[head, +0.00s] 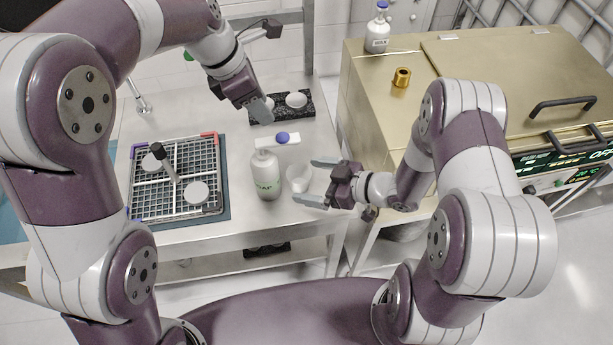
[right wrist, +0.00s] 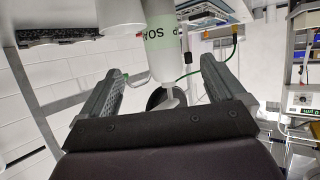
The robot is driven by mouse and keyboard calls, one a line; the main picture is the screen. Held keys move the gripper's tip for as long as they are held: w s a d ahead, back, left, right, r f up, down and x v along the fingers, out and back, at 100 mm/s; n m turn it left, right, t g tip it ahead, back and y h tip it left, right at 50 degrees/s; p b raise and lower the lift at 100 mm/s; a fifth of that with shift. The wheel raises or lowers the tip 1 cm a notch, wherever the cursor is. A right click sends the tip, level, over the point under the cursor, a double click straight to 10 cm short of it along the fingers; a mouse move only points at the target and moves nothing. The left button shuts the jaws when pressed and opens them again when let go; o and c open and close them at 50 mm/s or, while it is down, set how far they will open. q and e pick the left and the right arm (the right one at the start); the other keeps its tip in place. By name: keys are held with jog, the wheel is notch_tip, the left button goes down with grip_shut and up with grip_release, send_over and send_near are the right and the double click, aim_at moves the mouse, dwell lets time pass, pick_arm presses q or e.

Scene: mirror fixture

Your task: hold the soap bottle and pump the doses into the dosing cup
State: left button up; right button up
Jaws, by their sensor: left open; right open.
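The soap bottle (head: 266,175) stands upright on the metal table, white with green lettering. In the right wrist view, the bottle (right wrist: 160,45) appears upside down, ahead of the fingers. My left gripper (head: 264,109) is open and empty, above and behind the bottle, near a black tray.
A grid rack (head: 147,205) with white round pieces and a dark-topped rod lies left on a dark mat.

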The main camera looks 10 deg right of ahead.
aim_at(278, 176)
jog(key=x, duration=1.2)
jog(key=shift+w+a, duration=0.15)
jog(key=shift+a, duration=0.25)
pick_arm(q)
jog(key=shift+w+a, duration=0.1)
jog(key=shift+a, duration=0.05)
pick_arm(e)
jog(key=c, duration=1.3)
pick_arm(q)
grip_shut()
pick_arm(e)
jog(key=shift+c, duration=0.2)
